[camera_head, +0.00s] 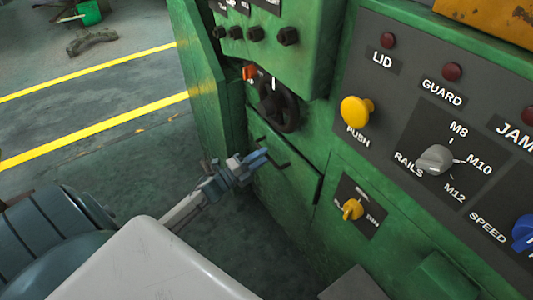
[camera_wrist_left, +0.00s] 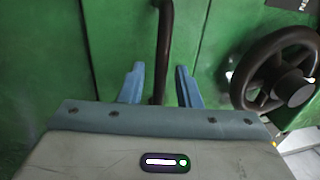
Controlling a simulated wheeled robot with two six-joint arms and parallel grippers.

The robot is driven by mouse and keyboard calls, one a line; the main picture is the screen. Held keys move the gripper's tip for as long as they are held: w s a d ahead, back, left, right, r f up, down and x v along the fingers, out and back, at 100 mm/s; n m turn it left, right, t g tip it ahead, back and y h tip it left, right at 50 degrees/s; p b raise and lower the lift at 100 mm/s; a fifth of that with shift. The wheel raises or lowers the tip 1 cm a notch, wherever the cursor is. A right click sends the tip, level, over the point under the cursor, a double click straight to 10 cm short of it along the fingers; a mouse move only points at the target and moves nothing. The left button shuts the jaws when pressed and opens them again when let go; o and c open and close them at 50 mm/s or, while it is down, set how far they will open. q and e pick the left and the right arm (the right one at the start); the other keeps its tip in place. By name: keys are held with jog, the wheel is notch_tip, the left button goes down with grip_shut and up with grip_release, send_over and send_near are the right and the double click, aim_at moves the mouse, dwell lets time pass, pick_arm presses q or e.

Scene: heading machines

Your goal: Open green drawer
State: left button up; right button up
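The green drawer (camera_head: 285,185) is a flat panel low in the green machine, below the black handwheel, and it looks shut. Its dark bar handle (camera_head: 273,147) stands out from the front. My left gripper (camera_head: 258,159) is at this handle. In the left wrist view the left gripper's two blue fingers (camera_wrist_left: 161,86) are apart, with the dark handle (camera_wrist_left: 164,45) between them and a gap on each side. The green drawer front (camera_wrist_left: 125,35) lies behind the fingers. My right gripper is not in view.
A black handwheel (camera_head: 278,104) is just above the drawer; it also shows right of the fingers in the wrist view (camera_wrist_left: 262,95). A yellow rotary switch (camera_head: 352,209) and a control panel (camera_head: 400,110) are to the right. Floor with yellow lines (camera_head: 95,130) is open at left.

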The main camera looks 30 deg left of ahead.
pick_arm(q)
jog(key=shift+x, duration=1.1)
grip_shut()
jog(key=shift+s, duration=0.15)
